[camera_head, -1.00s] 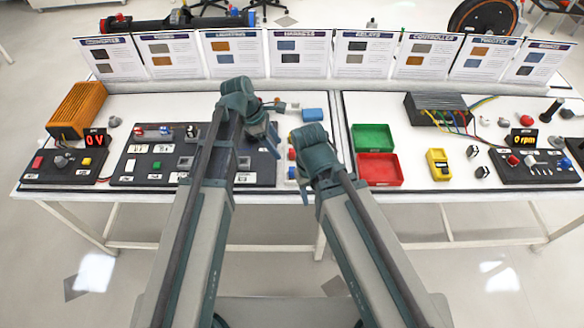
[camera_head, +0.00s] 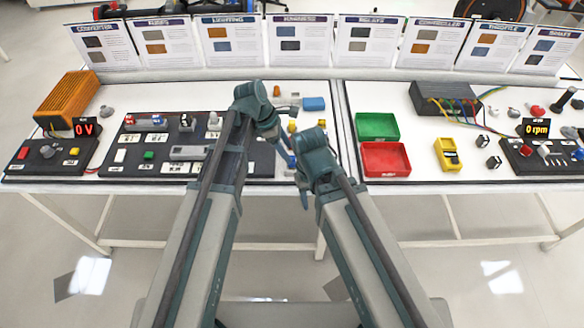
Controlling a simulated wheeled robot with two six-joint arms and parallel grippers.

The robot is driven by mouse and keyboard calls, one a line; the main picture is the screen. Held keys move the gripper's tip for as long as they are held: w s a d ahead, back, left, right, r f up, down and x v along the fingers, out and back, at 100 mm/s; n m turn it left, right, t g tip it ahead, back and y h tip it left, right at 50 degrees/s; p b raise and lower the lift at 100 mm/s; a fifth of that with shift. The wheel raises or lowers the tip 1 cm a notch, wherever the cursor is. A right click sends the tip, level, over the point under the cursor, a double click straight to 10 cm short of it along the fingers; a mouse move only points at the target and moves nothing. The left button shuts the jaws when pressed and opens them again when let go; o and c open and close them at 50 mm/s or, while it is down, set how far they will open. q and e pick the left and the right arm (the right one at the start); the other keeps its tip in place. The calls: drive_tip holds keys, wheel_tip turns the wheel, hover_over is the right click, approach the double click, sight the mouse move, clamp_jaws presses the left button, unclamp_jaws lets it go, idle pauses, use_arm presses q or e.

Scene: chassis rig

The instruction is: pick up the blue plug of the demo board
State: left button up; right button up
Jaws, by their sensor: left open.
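The demo board (camera_head: 165,165) is a dark panel on the left half of the bench, with switches and labels. Small coloured plugs show at its right end, between my grippers. A small blue piece (camera_head: 291,161) there looks like the blue plug, partly hidden by my gripper parts. A yellow piece (camera_head: 292,126) stands behind it. My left gripper (camera_head: 274,133) is open above the board's right end, pointing down; I see nothing held in it. My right gripper (camera_head: 301,186) is just right of the blue piece, and its jaw opening is not clear.
A larger blue block (camera_head: 313,103) lies behind the grippers. A row of upright cards (camera_head: 303,40) lines the back.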

sight(292, 158)
use_arm(q)
drive_tip(key=shift+b+x, duration=2.1)
drive_tip(key=shift+x, duration=0.1)
drive_tip(key=shift+s+d+f+b, duration=0.1)
drive_tip(key=shift+f+b, duration=0.3)
drive_tip(key=shift+f, duration=0.05)
drive_tip(key=shift+r, duration=0.15)
clamp_jaws()
